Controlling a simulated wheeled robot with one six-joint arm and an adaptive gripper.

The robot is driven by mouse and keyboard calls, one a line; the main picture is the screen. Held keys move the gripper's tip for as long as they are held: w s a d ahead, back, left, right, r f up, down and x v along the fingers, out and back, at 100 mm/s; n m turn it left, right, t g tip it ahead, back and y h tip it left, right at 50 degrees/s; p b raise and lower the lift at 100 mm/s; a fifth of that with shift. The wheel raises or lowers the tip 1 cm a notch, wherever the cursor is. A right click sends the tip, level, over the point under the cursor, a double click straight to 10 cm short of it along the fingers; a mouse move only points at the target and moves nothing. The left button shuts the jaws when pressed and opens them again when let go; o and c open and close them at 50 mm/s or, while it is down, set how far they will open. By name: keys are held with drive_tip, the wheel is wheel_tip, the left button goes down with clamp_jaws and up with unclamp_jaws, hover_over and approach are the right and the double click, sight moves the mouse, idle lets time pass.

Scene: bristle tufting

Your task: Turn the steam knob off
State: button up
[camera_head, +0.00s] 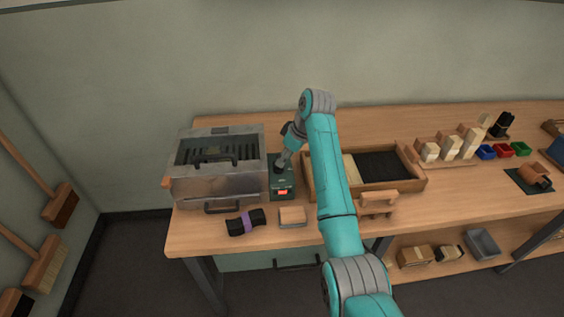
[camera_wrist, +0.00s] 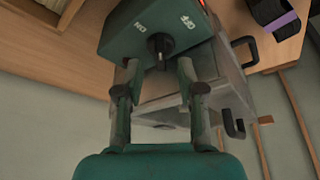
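The steam knob (camera_wrist: 159,46) is a small black knob on the face of a green control box (camera_wrist: 122,25) in the wrist view. The box carries the white marks ON and OFF, and the knob stands between them. In the head view the green box (camera_head: 282,189) sits beside the metal steam chest (camera_head: 215,188), with a lit red display (camera_head: 282,192). My gripper (camera_wrist: 157,75) is open, its two fingers apart on either side below the knob in the wrist view, with nothing between them.
A black bundle with a purple band (camera_head: 246,222) and a wooden block (camera_head: 292,216) lie in front of the box. A wooden tray (camera_head: 413,183) with a dark insert lies to the right, partly behind my arm. The chest's handles stick out near the box.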

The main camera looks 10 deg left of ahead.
drive_tip(key=shift+x, duration=1.7)
clamp_jaws()
